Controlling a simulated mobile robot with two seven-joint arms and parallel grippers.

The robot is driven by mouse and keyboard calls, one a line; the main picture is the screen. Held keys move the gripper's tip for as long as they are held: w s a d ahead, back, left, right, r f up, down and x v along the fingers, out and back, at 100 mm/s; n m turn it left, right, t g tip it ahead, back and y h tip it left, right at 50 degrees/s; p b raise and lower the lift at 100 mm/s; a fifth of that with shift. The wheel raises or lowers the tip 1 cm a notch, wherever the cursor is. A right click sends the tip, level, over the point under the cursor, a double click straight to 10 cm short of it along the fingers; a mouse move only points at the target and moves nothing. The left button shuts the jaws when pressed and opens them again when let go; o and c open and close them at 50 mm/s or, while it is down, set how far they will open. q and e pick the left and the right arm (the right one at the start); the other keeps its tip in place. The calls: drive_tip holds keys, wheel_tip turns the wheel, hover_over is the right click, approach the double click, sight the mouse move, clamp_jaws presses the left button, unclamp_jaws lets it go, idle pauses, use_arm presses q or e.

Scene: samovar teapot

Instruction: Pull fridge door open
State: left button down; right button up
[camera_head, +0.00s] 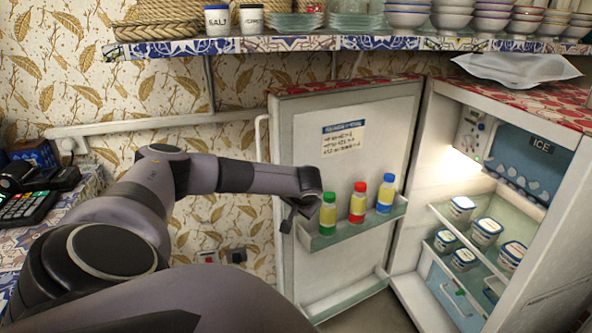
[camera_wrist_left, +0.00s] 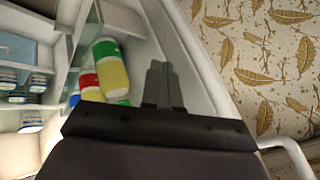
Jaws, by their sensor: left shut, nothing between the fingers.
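The fridge (camera_head: 500,200) stands at the right with its door (camera_head: 350,185) swung wide open toward the left, so the door's inner side faces me. My left gripper (camera_head: 288,222) is at the door's free left edge, next to the door shelf with three bottles. In the left wrist view its fingers (camera_wrist_left: 160,85) are together and empty, beside the inner face of the door (camera_wrist_left: 185,50). I cannot tell whether they touch it. A pale bar, perhaps the door handle (camera_wrist_left: 290,150), shows at the lower right of that view. My right gripper is not in view.
Green, red and blue capped bottles (camera_head: 357,203) stand on the door shelf. White tubs (camera_head: 487,232) sit inside the fridge. A tiled shelf with bowls (camera_head: 400,42) hangs above. A counter with a card terminal (camera_head: 30,205) is at the left.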

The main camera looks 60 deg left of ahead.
use_arm(q)
drive_tip(key=s+a+p+v, duration=0.1)
drive_tip(key=s+v, duration=0.1)
drive_tip(key=v, duration=0.7)
drive_tip(key=shift+d+r+p, duration=0.2)
drive_tip(key=shift+r+p, duration=0.2)
